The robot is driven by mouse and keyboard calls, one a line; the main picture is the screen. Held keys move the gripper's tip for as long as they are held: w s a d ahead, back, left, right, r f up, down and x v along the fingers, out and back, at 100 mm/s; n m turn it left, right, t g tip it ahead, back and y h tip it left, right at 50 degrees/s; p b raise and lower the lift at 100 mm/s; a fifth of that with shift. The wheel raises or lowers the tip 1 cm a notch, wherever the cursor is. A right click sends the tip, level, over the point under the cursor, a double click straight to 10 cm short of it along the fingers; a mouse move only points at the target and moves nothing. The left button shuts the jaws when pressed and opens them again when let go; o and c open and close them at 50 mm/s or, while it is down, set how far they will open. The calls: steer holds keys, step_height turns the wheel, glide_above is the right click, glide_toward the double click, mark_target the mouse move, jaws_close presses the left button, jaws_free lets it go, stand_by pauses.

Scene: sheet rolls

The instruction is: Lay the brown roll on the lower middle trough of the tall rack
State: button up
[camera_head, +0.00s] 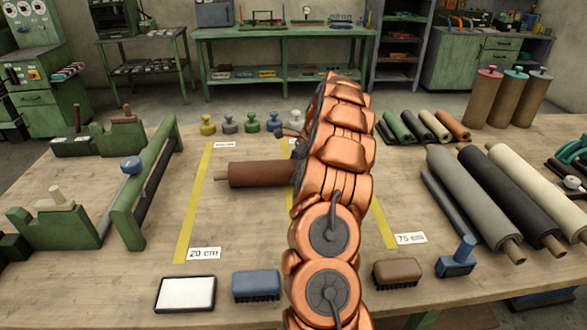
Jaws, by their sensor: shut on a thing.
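The brown roll (258,174) shows in the head view at the middle of the workbench, lying crosswise with its lighter core end poking out on the left. Its right part is hidden behind my copper-coloured arm. I cannot tell whether it touches the bench. My gripper is hidden behind the arm, so its fingers and its hold cannot be seen. I see no tall rack with troughs in this view.
Yellow strips (194,205) mark the wooden bench (225,225). A green frame (146,190) stands left. Large grey (468,195), black and cream rolls lie right. Brushes (256,285) and a white pad (186,294) line the front; small coloured weights (252,123) stand behind.

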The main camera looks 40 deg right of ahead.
steer(key=shift+r, duration=0.1)
steer(key=o, duration=1.5)
steer(key=b+v, duration=0.1)
steer(key=v, duration=0.8)
steer(key=shift+d+r, duration=0.15)
steer(key=shift+r, duration=0.15)
steer(key=shift+v, duration=1.05)
steer(key=shift+s, duration=0.1)
